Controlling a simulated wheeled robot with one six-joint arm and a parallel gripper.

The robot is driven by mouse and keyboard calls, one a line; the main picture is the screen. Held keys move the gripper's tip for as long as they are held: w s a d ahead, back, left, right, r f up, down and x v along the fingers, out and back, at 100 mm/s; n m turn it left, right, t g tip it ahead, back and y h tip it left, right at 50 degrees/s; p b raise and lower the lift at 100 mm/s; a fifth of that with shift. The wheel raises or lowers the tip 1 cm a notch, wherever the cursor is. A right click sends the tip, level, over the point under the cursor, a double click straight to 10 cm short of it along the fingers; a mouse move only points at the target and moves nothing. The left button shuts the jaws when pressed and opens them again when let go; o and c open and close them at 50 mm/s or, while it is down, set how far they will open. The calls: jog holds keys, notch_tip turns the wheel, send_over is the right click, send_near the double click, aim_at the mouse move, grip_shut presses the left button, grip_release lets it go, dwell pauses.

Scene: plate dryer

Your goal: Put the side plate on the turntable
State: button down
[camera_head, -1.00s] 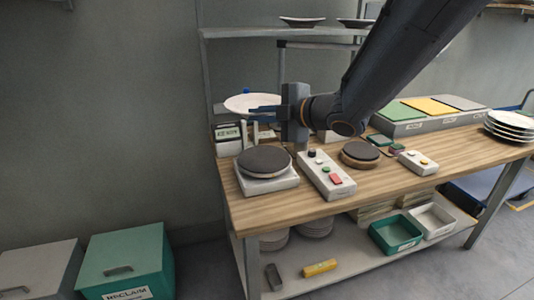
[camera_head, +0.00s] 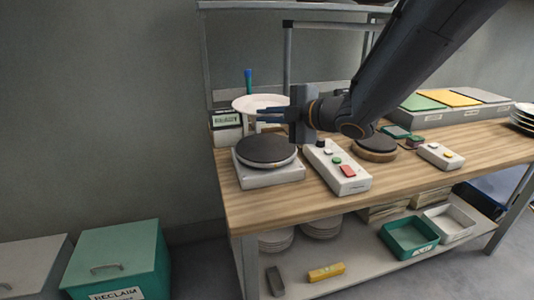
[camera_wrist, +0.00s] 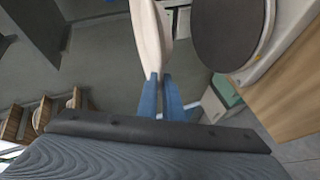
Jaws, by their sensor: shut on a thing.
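The white side plate (camera_head: 255,102) is held by its edge in my gripper (camera_head: 270,114), whose blue fingers are shut on it. It looks near level in the head view. The turntable appears to be the dark round disc (camera_head: 267,149) on a white square base, at the left end of the wooden table. In the head view the plate shows above and behind this disc, apart from it. In the wrist view the plate (camera_wrist: 151,35) is seen nearly edge-on between the fingers (camera_wrist: 160,98), with the bare dark disc (camera_wrist: 228,32) to its right.
A button box (camera_head: 338,168) stands right of the disc. A second dark disc on a wooden base (camera_head: 375,150) stands farther right. A display unit (camera_head: 226,127) is behind at left. Shelf posts (camera_head: 288,60) rise behind the plate.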

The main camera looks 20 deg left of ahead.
aim_at(267, 161)
notch_tip(267, 161, down, 10)
jog(key=shift+f+p, duration=0.15)
jog(key=shift+p, duration=0.25)
dwell(0.3)
jog(key=c, duration=2.4)
grip_release()
jog(key=shift+f, duration=0.15)
jog(key=shift+o, duration=1)
jog(key=shift+r, duration=0.2)
